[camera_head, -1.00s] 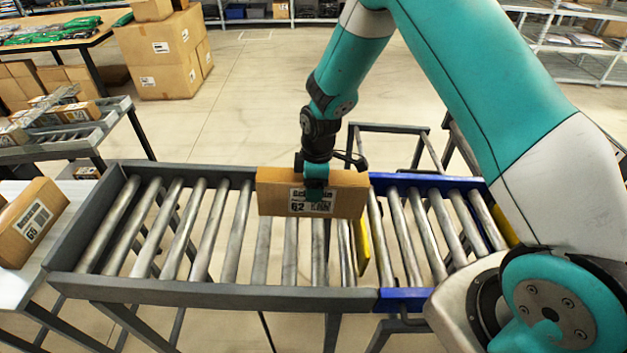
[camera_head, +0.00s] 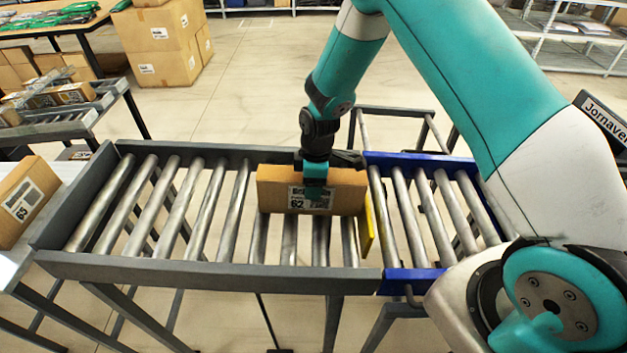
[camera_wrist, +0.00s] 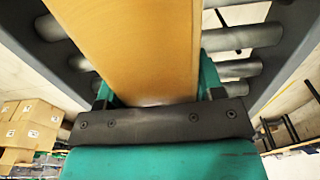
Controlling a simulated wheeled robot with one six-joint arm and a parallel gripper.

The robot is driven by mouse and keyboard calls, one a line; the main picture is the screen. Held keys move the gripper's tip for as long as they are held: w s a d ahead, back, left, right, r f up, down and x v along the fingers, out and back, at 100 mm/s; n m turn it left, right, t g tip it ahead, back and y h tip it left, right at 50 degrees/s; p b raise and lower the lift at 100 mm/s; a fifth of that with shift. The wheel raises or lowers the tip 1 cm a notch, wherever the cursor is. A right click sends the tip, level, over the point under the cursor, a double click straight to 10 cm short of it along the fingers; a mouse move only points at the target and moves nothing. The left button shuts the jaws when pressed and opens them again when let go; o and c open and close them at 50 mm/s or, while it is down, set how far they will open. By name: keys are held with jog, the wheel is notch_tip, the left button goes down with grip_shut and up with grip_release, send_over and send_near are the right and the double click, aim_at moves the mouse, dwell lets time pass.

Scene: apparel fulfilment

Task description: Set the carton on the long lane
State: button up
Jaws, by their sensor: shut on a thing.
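The carton (camera_head: 274,190) is a brown box with a white label reading 62. My gripper (camera_head: 314,190) is shut on it from above, and one finger crosses the label. The carton is at the right end of the long grey-framed roller lane (camera_head: 200,271), just left of a yellow plate (camera_head: 367,230). I cannot tell whether its underside touches the rollers. In the wrist view the carton (camera_wrist: 140,45) fills the space between the teal fingers, with rollers behind it.
A short blue-framed roller section (camera_head: 415,281) adjoins on the right. Another labelled carton (camera_head: 24,203) sits on a pale surface at far left. The lane's rollers (camera_head: 165,205) left of my carton are bare. Stacked boxes (camera_head: 160,60) stand on the floor behind.

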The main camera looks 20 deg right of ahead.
jog(key=o, duration=1.3)
jog(key=r+b, duration=0.1)
jog(key=r, duration=0.5)
jog(key=r+b, duration=0.1)
jog(key=r, duration=0.4)
jog(key=d+r+b, duration=0.1)
jog(key=r, duration=0.5)
jog(key=shift+s+r, duration=0.3)
jog(key=s+a+r+m+y, duration=0.1)
jog(key=s+a+r+m, duration=0.1)
jog(key=s, duration=0.7)
jog(key=s+a+r+m+y, duration=0.1)
jog(key=s+a+r+m, duration=0.1)
jog(key=s, duration=0.6)
jog(key=s+a+r+m+y, duration=0.1)
jog(key=s+a+r+m, duration=0.1)
jog(key=s, duration=0.7)
jog(key=shift+s+a+r, duration=0.2)
jog(key=shift+a+r, duration=0.25)
jog(key=shift+r, duration=0.2)
jog(key=shift+s+a+r, duration=0.15)
jog(key=shift+a+r, duration=0.25)
jog(key=shift+r, duration=0.25)
